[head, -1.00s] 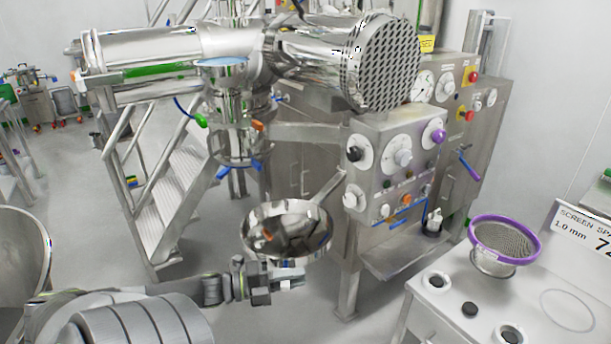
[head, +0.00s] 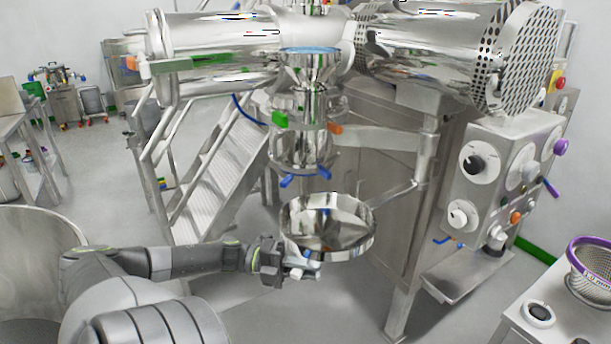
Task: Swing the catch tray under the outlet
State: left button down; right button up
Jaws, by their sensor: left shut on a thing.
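The catch tray (head: 352,243) is a shiny round steel pan on a swing arm (head: 411,190) that runs to the machine's post at its right. The outlet (head: 299,155) is a steel spout with blue levers at its lower end. The tray sits below the outlet, a little to its right, with a gap between them. My left gripper (head: 304,266) is shut at the tray's near left rim; its fingertips are small and partly merge with the rim. My right gripper is not in view.
A control box with dials (head: 507,180) stands right of the tray. A large steel vessel (head: 38,262) is at the left edge. A bench with a purple-rimmed sieve (head: 592,268) is at the lower right.

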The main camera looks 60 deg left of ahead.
pick_arm(q)
jog(key=c, duration=1.4)
grip_release()
jog(key=shift+o, duration=0.2)
jog(key=b+v, duration=0.2)
jog(key=v, duration=1.5)
jog(key=shift+a, duration=0.15)
